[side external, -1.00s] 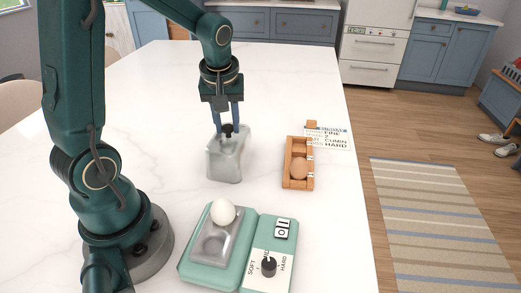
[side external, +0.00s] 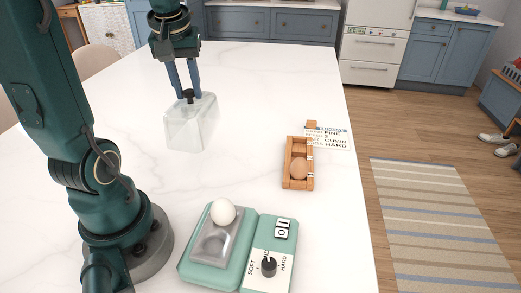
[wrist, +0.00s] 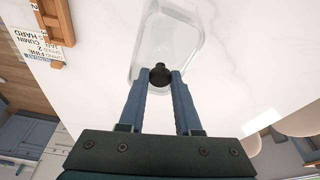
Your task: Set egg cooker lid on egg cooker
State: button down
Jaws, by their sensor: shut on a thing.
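The egg cooker lid (side external: 190,125) is a clear box-shaped cover with a black knob. My gripper (side external: 189,95) is shut on the knob, and the lid hangs upright from it, apparently above the table. In the wrist view the knob sits between the fingertips (wrist: 160,77), with the clear lid (wrist: 168,40) beyond. The green egg cooker (side external: 190,268) stands at the front, well apart from the lid. A white egg (side external: 223,212) sits at the back of its metal tray (side external: 212,245). Its control panel has a black dial (side external: 268,267) and a switch (side external: 282,229).
A wooden rack (side external: 298,152) holds a brown egg (side external: 299,168) right of centre. The white table (side external: 265,90) is clear between lid, rack and cooker.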

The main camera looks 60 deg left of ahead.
jog(key=s+a+r, duration=0.2)
jog(key=s, duration=0.1)
jog(key=shift+a+r, duration=0.2)
jog(key=shift+a, duration=0.05)
jog(key=n, duration=0.1)
jog(key=s+n, duration=0.1)
jog(key=shift+d+n+g, duration=0.25)
jog(key=shift+n+g, duration=0.05)
jog(key=shift+s+d+n+y, duration=0.25)
jog(key=shift+d+n+y, duration=0.05)
jog(key=shift+n, duration=0.4)
jog(key=d, duration=0.2)
jog(key=w+d+n, duration=0.1)
jog(key=d, duration=0.1)
jog(key=d+n+g, duration=0.1)
jog(key=d, duration=0.1)
jog(key=shift+w+r, duration=0.15)
jog(key=shift+r, duration=0.2)
jog(key=s+d+r+m+t, duration=0.1)
jog(key=s+d+m, duration=0.15)
jog(key=d, duration=0.75)
jog(key=s+d+r+m, duration=0.2)
jog(key=d+m, duration=0.1)
jog(key=d, duration=0.6)
notch_tip(320, 180, down, 10)
jog(key=shift+w+d+t, duration=0.2)
jog(key=shift+w+t, duration=0.05)
jog(key=shift+t, duration=0.05)
jog(key=c, duration=0.5)
grip_release()
